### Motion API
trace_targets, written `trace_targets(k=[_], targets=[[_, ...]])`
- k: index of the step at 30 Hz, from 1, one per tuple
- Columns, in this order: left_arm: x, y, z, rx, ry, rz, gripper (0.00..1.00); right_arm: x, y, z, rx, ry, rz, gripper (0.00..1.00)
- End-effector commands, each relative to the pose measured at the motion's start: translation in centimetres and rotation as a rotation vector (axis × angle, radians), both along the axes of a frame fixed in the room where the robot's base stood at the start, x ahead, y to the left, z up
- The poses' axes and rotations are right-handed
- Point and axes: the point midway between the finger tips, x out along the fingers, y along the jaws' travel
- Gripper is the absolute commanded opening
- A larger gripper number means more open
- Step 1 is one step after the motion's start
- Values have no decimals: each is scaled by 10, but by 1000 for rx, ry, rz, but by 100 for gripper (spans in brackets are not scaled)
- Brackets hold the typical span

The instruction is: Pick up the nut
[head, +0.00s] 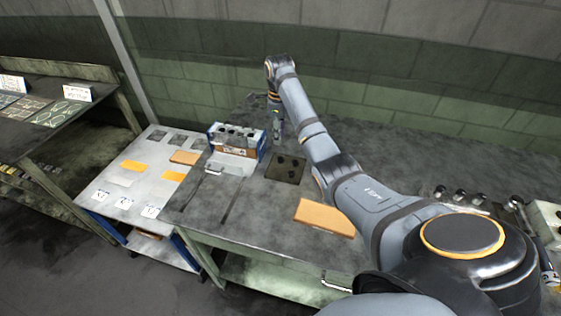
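Several small dark pieces lie on a dark square mat (286,176) on the workbench (250,210). They are too small to tell whether one is the nut. My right arm reaches from the lower right across the bench. Its gripper (278,138) points down behind the mat, just right of a blue and white box (262,141). The gripper is small and dark here, so I cannot tell whether its fingers are open or hold anything. My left gripper is not in view.
An orange-brown block (325,217) lies near the bench's front edge, beside my arm. A white table (100,190) with labels and flat pieces stands left. A dark shelf (60,120) is further left. Several round metal parts (460,196) are at right. The bench's front left is mostly clear.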

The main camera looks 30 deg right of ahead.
Motion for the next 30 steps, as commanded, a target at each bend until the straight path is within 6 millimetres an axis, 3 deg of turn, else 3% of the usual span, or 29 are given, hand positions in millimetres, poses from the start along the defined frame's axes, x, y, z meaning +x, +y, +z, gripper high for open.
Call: trace_targets(k=[5, 6, 14, 22, 30], targets=[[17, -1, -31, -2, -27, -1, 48, 0, 0, -34, 0, 1, 1, 34], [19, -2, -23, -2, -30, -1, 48, -1, 0, -35, 0, 3, 1, 34], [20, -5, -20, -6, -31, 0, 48, -1, 0, -53, 0, 3, 1, 34], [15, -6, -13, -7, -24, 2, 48, -4, -2, -95, 0, 3, 0, 34], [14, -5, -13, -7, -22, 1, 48, -3, -2, -101, -1, -1, 1, 34]])
